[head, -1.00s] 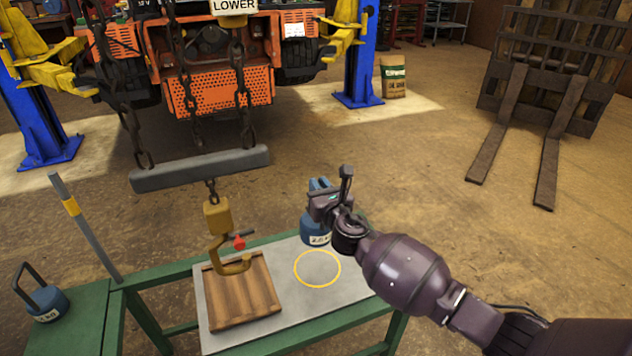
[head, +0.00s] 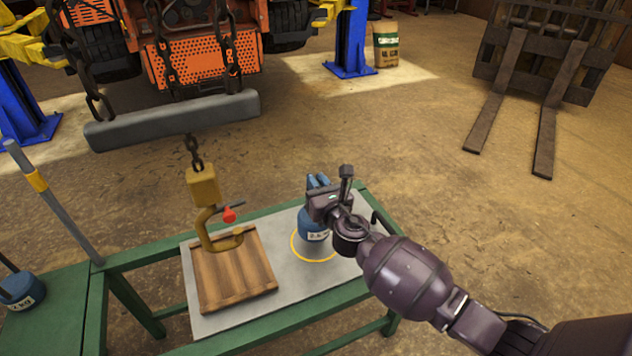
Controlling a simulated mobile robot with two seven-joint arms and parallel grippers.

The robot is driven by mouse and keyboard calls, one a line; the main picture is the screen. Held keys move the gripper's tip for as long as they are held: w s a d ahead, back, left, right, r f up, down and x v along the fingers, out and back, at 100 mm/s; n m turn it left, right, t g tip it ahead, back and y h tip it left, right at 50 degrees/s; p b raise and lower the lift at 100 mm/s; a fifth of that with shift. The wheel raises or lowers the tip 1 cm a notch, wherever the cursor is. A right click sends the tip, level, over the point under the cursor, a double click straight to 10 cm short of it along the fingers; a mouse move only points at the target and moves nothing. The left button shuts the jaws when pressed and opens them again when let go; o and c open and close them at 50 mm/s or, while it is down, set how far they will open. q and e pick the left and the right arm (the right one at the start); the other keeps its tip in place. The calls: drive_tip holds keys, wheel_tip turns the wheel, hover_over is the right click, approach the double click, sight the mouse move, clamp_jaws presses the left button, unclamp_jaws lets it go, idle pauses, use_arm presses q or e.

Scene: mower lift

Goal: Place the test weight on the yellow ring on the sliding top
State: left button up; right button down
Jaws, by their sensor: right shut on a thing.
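The blue test weight (head: 312,225) with a white label hangs upright under my right gripper (head: 331,193), which is shut on its handle. The weight is over the yellow ring (head: 315,261) and hides the ring's far part. The ring's near edge shows in front of the weight. I cannot tell whether its base touches the surface. The ring is marked on the grey sliding top (head: 300,282) of the green bench. My left gripper is not in view.
A wooden board (head: 234,275) lies on the top, left of the ring. A yellow hook (head: 215,225) hangs over it by a chain from a grey beam (head: 175,120). Another blue weight (head: 22,291) stands at far left. A grey post (head: 55,205) rises beside the bench.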

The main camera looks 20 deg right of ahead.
drive_tip(key=shift+f+b, duration=1)
drive_tip(key=shift+f, duration=0.75)
drive_tip(key=shift+w+r, duration=0.1)
drive_tip(key=shift+r, duration=0.1)
drive_tip(key=c, duration=1.5)
unclamp_jaws()
drive_tip(key=shift+f, duration=0.35)
drive_tip(key=shift+o, duration=1.4)
drive_tip(key=shift+s, duration=0.2)
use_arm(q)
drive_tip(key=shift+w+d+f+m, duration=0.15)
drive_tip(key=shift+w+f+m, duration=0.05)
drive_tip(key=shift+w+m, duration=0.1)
use_arm(e)
drive_tip(key=shift+o, duration=0.5)
drive_tip(key=shift+f, duration=0.1)
drive_tip(key=shift+s, duration=0.6)
use_arm(q)
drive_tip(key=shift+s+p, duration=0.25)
drive_tip(key=shift+p, duration=0.25)
use_arm(e)
drive_tip(key=s, duration=1)
drive_tip(key=shift+s+d+f, duration=0.15)
drive_tip(key=shift+s+f, duration=0.1)
drive_tip(key=shift+s, duration=0.15)
